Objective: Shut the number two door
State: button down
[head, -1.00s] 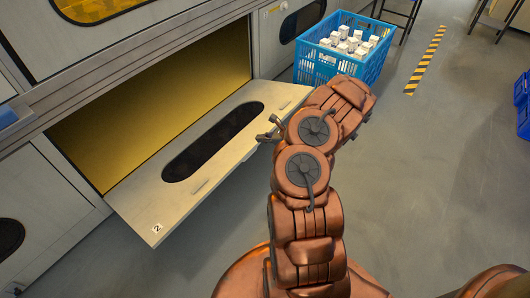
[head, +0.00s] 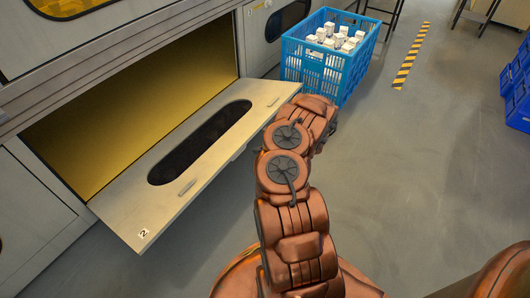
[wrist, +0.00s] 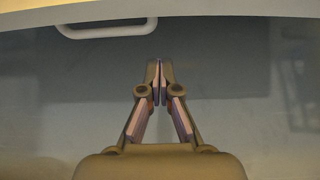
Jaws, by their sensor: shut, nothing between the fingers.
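The number two door (head: 222,153) is a pale flap hinged along its far lower edge. It hangs open, folded out roughly flat, with a dark oval window, handles and a "2" label (head: 143,234) at its near left corner. The opening (head: 140,105) behind it shows a yellow interior. In the wrist view the door's edge (wrist: 220,8) and a pale handle (wrist: 105,30) cross the top. My gripper (wrist: 160,65) is shut and empty, with the floor behind it, apart from the door in the picture. In the head view my arm hides the gripper.
A blue crate (head: 305,66) with several white boxes stands just beyond the door's right end. Other blue crates (head: 518,105) are at the right edge. The floor (head: 420,170) right of my arm is clear, with a yellow-black stripe (head: 411,55) farther back.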

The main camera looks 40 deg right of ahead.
jog(key=shift+w+a+r+b, duration=0.1)
jog(key=shift+w+r+b, duration=0.1)
jog(key=shift+w+r, duration=0.25)
jog(key=shift+w+a+r+b, duration=0.1)
jog(key=shift+w+r+b, duration=0.1)
jog(key=shift+r, duration=0.4)
jog(key=shift+w+a+r+b, duration=0.1)
jog(key=shift+w+r+b, duration=0.1)
jog(key=shift+w+r, duration=0.25)
jog(key=shift+s+r, duration=0.1)
